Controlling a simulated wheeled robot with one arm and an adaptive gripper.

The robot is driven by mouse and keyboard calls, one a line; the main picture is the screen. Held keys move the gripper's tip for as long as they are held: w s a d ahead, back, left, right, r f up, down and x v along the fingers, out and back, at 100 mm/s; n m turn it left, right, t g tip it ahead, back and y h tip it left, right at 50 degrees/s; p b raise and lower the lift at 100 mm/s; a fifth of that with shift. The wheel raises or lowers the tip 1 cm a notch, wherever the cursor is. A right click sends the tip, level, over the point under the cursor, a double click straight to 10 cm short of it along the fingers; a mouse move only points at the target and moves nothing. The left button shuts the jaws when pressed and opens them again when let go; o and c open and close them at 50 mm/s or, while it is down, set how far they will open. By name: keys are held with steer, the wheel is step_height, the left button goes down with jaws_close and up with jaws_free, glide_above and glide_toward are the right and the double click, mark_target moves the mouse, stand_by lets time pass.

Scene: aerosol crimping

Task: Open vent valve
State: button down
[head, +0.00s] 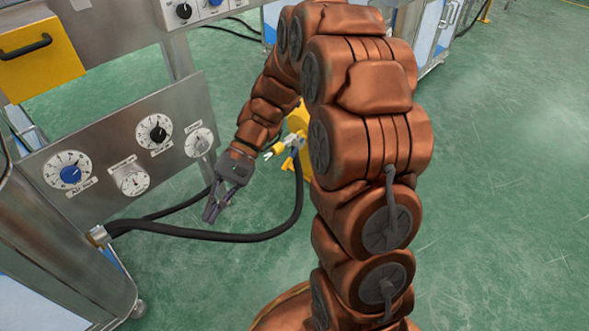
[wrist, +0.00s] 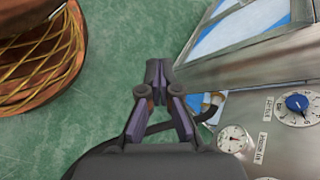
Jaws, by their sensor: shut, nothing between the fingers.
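A steel panel (head: 110,195) at the left of the head view carries several round dials. One has a blue knob (head: 70,175), one a black knob (head: 158,133), and the rightmost dial (head: 199,142) has a small grey lever-like part. Their small labels are too blurred for me to tell which is the vent valve. My gripper (head: 210,215) is shut and empty, pointing down to the right of the panel, apart from the dials. In the wrist view my gripper (wrist: 158,72) is closed, with the panel's blue knob (wrist: 297,103) at the right.
A black hose (head: 215,236) leaves the panel's lower left fitting (head: 98,236) and loops past my gripper. A yellow fitting (head: 290,148) is behind my arm. A yellow drawer (head: 40,58) is at upper left. Green floor (head: 500,200) is open at right.

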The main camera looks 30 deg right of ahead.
steer(key=w+d+f+m+t+y+b, duration=0.1)
steer(key=w+d+f+m+t+y, duration=0.15)
steer(key=w, duration=0.45)
steer(key=w+d+f+m+t+y, duration=0.2)
steer(key=w+d+f, duration=0.1)
steer(key=w, duration=0.3)
steer(key=w+d+f+m+t+y, duration=0.2)
steer(key=w+d+f+m+t, duration=0.4)
steer(key=w+d+f, duration=0.4)
steer(key=s+d+f+m+t+h+b, duration=0.1)
steer(key=s+d+f+m+t+h, duration=0.35)
steer(key=d+f, duration=0.85)
steer(key=s+d+f+m+t+h+b, duration=0.15)
steer(key=d+f+m+t+h, duration=0.3)
steer(key=d+f+t, duration=0.75)
steer(key=w+a+r+g+b, duration=0.2)
steer(key=w+r+g+b, duration=0.1)
steer(key=w+r, duration=0.4)
steer(key=shift+w+a+g+b, duration=0.4)
steer(key=shift+w+b, duration=0.45)
steer(key=shift+w, duration=0.3)
steer(key=shift+a+r+h+p, duration=0.2)
steer(key=shift+a+h+p, duration=0.05)
steer(key=shift+p, duration=0.1)
